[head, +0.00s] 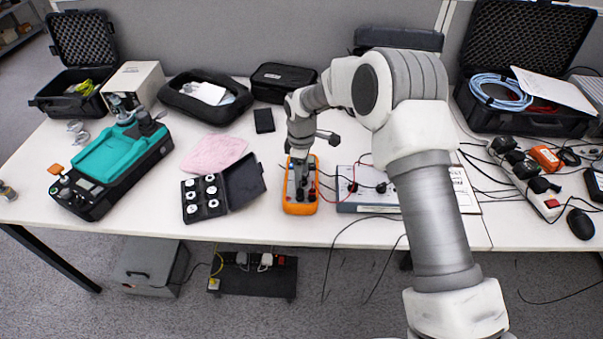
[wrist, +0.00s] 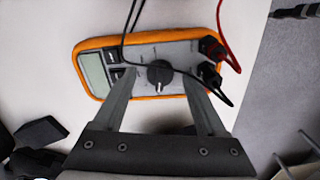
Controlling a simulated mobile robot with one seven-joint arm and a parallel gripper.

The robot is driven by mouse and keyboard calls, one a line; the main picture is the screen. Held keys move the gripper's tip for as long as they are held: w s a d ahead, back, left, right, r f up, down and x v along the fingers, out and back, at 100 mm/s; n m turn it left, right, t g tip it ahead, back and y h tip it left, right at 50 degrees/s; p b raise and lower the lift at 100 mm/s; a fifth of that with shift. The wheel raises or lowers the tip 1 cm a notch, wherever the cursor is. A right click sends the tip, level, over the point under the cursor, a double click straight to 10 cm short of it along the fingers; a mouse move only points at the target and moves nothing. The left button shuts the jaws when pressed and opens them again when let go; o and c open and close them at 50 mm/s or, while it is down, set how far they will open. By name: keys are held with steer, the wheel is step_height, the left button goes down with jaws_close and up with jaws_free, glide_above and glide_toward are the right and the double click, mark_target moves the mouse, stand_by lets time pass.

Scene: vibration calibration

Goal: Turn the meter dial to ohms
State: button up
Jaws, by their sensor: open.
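The orange meter (head: 300,208) lies on the white table in front of me. In the wrist view the meter (wrist: 90,42) shows its grey display (wrist: 94,72) at the left, black buttons, and a round black dial (wrist: 159,74) in the middle. A red plug and a black plug sit in its right end. My gripper (wrist: 158,90) is open above the meter, with one finger on each side of the dial in the picture. I cannot tell whether the fingers touch the meter. In the head view my gripper (head: 300,180) partly hides the meter. The dial's setting marks are too small to read.
Red and black leads (wrist: 228,40) run from the meter, the black one crossing above its face. An open black case of discs (head: 205,197) stands to the left, a grey-white box (head: 350,190) to the right. The table's front edge is close to the meter.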

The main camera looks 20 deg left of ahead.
jaws_close()
steer(key=shift+m, duration=0.3)
steer(key=m+b, duration=0.1)
steer(key=m, duration=0.2)
steer(key=shift+m+b, duration=0.3)
steer(key=shift+m, duration=1.7)
jaws_free()
